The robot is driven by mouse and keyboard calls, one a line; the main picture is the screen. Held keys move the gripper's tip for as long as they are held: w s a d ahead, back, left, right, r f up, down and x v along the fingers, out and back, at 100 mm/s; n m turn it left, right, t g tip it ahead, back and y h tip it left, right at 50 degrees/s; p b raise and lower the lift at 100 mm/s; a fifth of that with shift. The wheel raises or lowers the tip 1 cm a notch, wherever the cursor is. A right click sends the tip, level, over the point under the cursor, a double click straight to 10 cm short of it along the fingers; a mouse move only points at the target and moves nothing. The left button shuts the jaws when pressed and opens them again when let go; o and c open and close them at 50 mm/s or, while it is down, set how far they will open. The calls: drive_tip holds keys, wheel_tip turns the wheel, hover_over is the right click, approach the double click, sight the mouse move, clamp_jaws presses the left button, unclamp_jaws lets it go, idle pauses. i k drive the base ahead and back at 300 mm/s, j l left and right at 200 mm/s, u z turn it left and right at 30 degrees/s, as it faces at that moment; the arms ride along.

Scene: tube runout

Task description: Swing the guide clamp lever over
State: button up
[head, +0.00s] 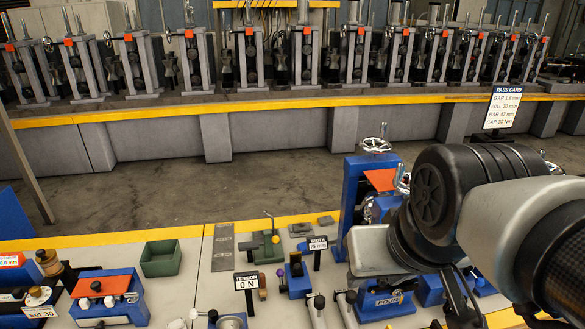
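I cannot tell for sure which part is the guide clamp lever. A thin upright lever (272,223) with a small ball end stands on a green block (266,245) at the middle of the bench. Two pale levers with black knobs show at the bottom, one with its knob (319,302) left of the other (350,297). My arm comes in from the right and covers part of the blue roll stand (355,195). My gripper's fingertips do not show, so whether it is open or shut is hidden.
An orange-topped blue unit (105,290) and a green open box (160,258) stand at the left. Small signs reading TENSION 0 N (246,281) and 15 mm (318,243) stand upright among the tools. A long row of machines lines the back, behind a yellow-edged ledge (250,107).

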sight(280, 272)
drive_tip(key=l+u, duration=0.1)
drive_tip(key=l, duration=0.15)
drive_tip(key=k+l+u, duration=0.1)
drive_tip(key=j+z, duration=0.35)
drive_tip(key=j, duration=0.35)
drive_tip(key=j+z, duration=0.15)
drive_tip(key=z, duration=0.3)
drive_tip(key=j+z, duration=0.15)
drive_tip(key=z, duration=0.25)
drive_tip(key=k+j+z, duration=0.1)
drive_tip(key=z, duration=0.35)
drive_tip(key=k+j+z, duration=0.1)
drive_tip(key=z, duration=0.3)
